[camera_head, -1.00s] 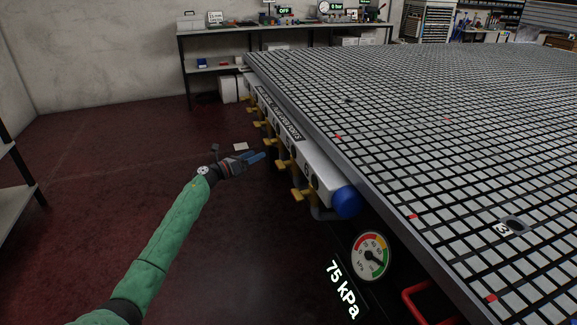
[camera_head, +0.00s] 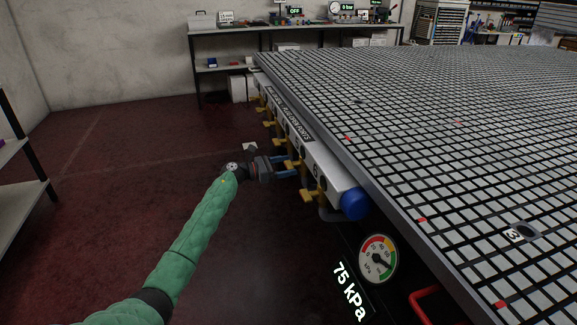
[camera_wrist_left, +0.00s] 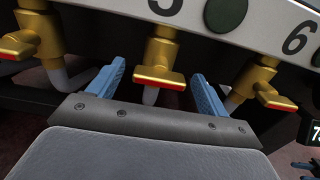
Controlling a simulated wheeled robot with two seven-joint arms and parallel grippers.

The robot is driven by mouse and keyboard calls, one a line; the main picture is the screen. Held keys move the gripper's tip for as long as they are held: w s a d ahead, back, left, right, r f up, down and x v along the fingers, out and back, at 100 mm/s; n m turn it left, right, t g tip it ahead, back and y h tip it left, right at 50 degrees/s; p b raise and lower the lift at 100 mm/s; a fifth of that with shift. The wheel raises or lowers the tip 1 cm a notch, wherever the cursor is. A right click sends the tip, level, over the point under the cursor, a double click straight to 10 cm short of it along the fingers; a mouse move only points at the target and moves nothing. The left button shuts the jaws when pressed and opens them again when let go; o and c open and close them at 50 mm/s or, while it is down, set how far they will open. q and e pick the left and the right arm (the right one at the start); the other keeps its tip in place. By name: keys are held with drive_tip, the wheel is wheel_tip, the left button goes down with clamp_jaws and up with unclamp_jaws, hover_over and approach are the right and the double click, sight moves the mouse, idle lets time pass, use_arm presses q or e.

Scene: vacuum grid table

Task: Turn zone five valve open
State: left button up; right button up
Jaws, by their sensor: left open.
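The zone five valve (camera_wrist_left: 160,60) is a brass body with a red-edged lever, under a white strip with a partly cropped number 5. Its lever lies crosswise between the two blue fingers of my left gripper (camera_wrist_left: 158,73), which is open, with a gap to each finger. In the head view my left gripper (camera_head: 286,168) reaches in from the left at the valve row, and its fingers partly hide that valve (camera_head: 293,163). The zone six valve (camera_wrist_left: 262,85) is just right of the right finger. Another brass valve (camera_wrist_left: 25,40) is left of the left finger.
The white manifold (camera_head: 335,180) with a blue end cap (camera_head: 355,204) runs along the edge of the grid table (camera_head: 450,140). A pressure gauge (camera_head: 378,259) reads 75 kPa below. A shelf (camera_head: 10,148) stands at far left; the floor between is clear.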

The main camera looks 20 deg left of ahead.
use_arm(q)
drive_tip(key=shift+w+d, duration=0.4)
drive_tip(key=shift+d, duration=0.2)
